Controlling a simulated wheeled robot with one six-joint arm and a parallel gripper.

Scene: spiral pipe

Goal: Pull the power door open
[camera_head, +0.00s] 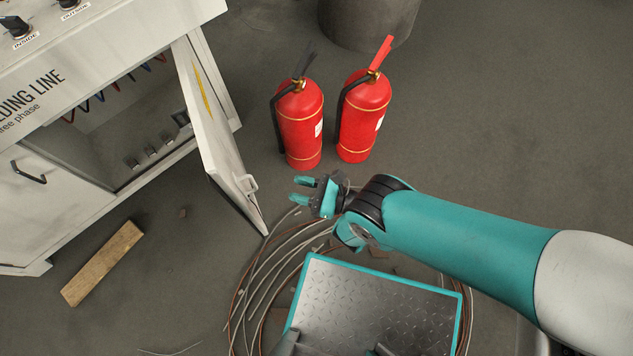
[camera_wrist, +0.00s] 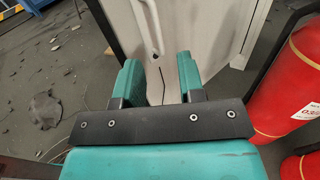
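The power door (camera_head: 212,125) is a pale panel on the white cabinet and stands swung out from the opening. Its small light handle (camera_head: 249,184) is on the outer face, near the free edge. My gripper (camera_head: 299,190), with two teal fingers, is to the right of the handle, apart from it by a short gap. The fingers are spread and nothing shows held between them. In the wrist view the power door (camera_wrist: 205,30) fills the space beyond the open fingers.
Two red fire extinguishers (camera_head: 300,125) (camera_head: 364,118) stand behind my gripper. A grey drum (camera_head: 365,20) is beyond them. Coiled cable (camera_head: 262,272) lies on the floor below the door, and a wooden plank (camera_head: 103,263) lies in front of the cabinet (camera_head: 65,215).

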